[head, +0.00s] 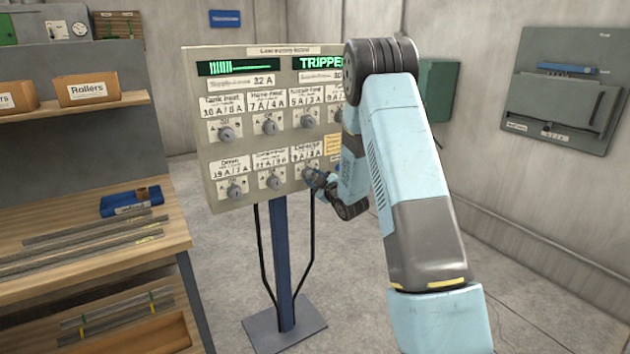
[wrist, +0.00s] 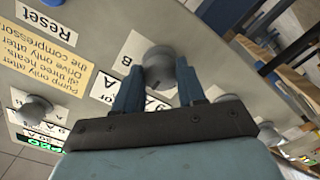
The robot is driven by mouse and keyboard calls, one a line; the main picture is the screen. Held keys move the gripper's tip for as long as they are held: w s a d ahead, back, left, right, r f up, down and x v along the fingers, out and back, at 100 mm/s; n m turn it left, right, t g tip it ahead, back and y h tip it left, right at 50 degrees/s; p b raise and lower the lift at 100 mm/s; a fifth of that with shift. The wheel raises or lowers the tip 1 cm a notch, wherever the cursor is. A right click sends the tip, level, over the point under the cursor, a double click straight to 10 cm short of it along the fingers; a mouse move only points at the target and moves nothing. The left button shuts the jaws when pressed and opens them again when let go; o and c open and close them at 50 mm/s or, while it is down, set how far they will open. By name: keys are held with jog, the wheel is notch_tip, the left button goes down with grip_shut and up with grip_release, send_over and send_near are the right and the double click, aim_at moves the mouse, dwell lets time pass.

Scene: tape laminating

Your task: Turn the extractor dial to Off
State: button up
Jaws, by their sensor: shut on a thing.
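The extractor dial (head: 307,174) is a grey knob, third in the bottom row of the panel (head: 240,122). It also shows in the wrist view (wrist: 158,66), with "A" and "B" marks on its white plate. My gripper (head: 316,179) is at this dial. In the wrist view my gripper (wrist: 158,88) has its two blue fingers on either side of the knob, shut on it. The fingers hide part of the label, and I cannot make out which setting the dial points to.
Other dials, such as one in the wrist view (wrist: 36,108), sit close by. The green display (head: 322,63) reads "TRIPPED", partly behind my arm. A yellow note (wrist: 60,72) and a "Reset" label (wrist: 45,22) are near. A wooden workbench (head: 90,235) stands left; the right floor is clear.

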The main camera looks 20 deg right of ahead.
jog(key=shift+a+f, duration=0.1)
jog(key=o, duration=1.1)
jog(key=shift+c, duration=0.2)
jog(key=v, duration=1.4)
